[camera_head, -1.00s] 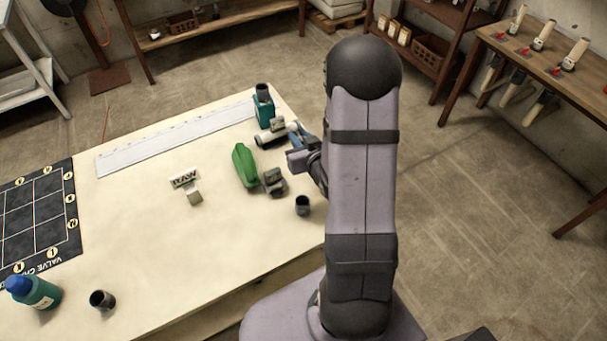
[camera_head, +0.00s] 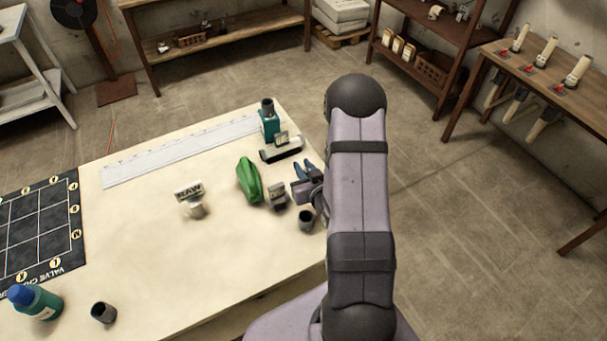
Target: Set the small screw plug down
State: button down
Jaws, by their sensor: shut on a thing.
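My gripper (camera_head: 303,172) is at the right side of the table, low over the top, with its blue-grey fingers pointing to the back. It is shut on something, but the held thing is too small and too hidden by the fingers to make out. I cannot pick out the small screw plug for certain. A grey block with a label (camera_head: 277,197) stands just left of my gripper. A dark, hollow cylinder (camera_head: 306,221) stands in front of it, near the table's right edge.
A green object (camera_head: 249,180) lies left of the grey block. Behind are a labelled black-and-white holder (camera_head: 281,150) and a teal stand (camera_head: 269,125). A white labelled piece (camera_head: 189,192), ruler (camera_head: 180,150), dark grid mat (camera_head: 38,232), bottle (camera_head: 36,302) and dark cup (camera_head: 103,312) lie left. The front middle is clear.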

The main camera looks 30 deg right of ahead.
jog(key=shift+f, duration=1.7)
jog(key=shift+f, duration=0.1)
jog(key=shift+f, duration=0.15)
jog(key=c, duration=1.7)
grip_release()
jog(key=shift+o, duration=0.2)
jog(key=shift+s+r, duration=0.1)
jog(key=shift+r, duration=0.2)
jog(key=v, duration=0.6)
jog(key=shift+r, duration=0.15)
jog(key=shift+s+a+r, duration=0.1)
jog(key=shift+s+r, duration=0.05)
jog(key=shift+s, duration=0.45)
